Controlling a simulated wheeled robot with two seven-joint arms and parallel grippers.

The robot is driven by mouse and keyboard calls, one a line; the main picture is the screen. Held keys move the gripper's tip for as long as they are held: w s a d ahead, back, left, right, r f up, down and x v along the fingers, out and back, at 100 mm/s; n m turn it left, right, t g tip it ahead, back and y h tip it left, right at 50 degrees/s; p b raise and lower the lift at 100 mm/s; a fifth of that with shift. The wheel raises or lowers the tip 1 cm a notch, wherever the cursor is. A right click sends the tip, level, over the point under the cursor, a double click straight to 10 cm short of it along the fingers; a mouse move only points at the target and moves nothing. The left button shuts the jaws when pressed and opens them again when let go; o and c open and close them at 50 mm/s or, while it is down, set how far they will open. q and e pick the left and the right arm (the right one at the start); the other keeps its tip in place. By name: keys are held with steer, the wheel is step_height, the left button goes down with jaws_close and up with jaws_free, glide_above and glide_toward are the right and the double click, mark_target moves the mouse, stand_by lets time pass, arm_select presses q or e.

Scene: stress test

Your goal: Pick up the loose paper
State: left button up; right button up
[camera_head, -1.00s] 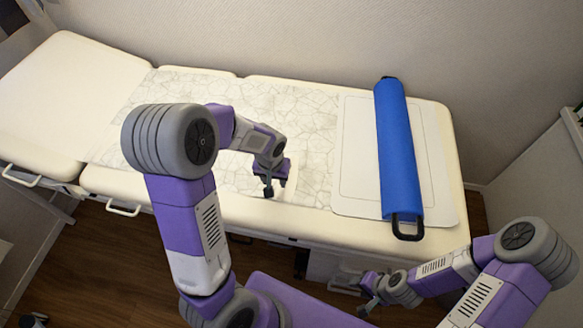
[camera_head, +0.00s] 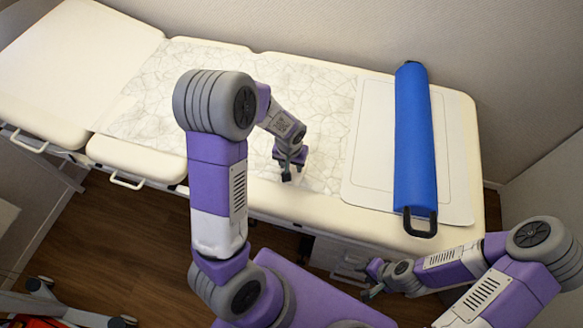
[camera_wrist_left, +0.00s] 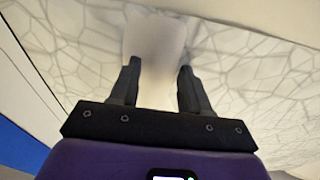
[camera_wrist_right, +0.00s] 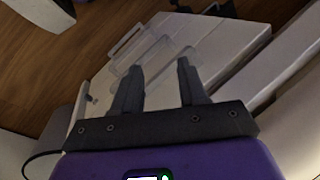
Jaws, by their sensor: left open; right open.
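A thin pale sheet with a crackle-line pattern (camera_head: 160,100) lies flat over the middle of the cream padded couch (camera_head: 70,60). A plain whitish patch (camera_wrist_left: 155,45), perhaps a separate piece of paper, shows between the fingers in the left wrist view; I cannot tell its outline. My left gripper (camera_head: 288,174) is open and empty over the near edge of the patterned sheet, pointing down. Its fingers (camera_wrist_left: 157,65) straddle the whitish patch, and contact is unclear. My right gripper (camera_head: 368,282) is open and empty, low in front of the couch.
A blue roll with a black handle (camera_head: 416,140) lies on a pale board (camera_head: 370,150) at the couch's right end. White drawers (camera_head: 340,258) stand beneath the couch; clear boxes (camera_wrist_right: 145,50) show near my right gripper. A red object (camera_head: 50,314) is at lower left. Wooden floor is open.

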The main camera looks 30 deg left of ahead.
arm_select(q)
jaws_close()
step_height(320, 180, up, 10)
steer(key=p, duration=0.4)
step_height(320, 180, up, 6)
steer(key=p, duration=0.5)
glide_above(291, 166)
steer(key=shift+d+r, duration=0.1)
